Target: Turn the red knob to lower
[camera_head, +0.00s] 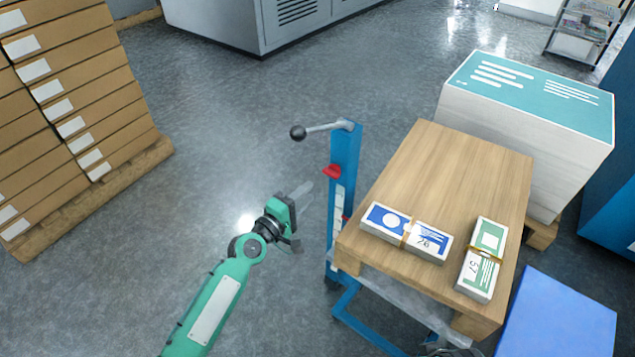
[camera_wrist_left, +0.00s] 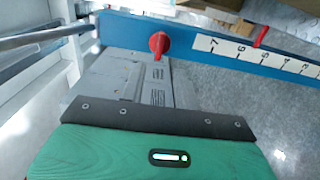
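The red knob (camera_head: 332,171) sits on the side of an upright blue post (camera_head: 345,150) beside the wooden table top. It also shows in the left wrist view (camera_wrist_left: 158,44), just beyond my left gripper. My left gripper (camera_head: 303,190) is just left of the post, a little lower in the picture than the knob, with its fingers pointing toward the post. No contact with the knob shows. Whether its fingers are apart or together is unclear. A dark part, likely of my right gripper, shows at the bottom edge; its fingers cannot be made out.
A lever with a black ball (camera_head: 298,132) sticks out left from the post top. The post carries a number scale (camera_wrist_left: 235,49) with a red pointer (camera_wrist_left: 261,36). Bundled stacks (camera_head: 405,232) lie on the wooden table top (camera_head: 450,165). Boxes (camera_head: 75,90) stand left; floor between is clear.

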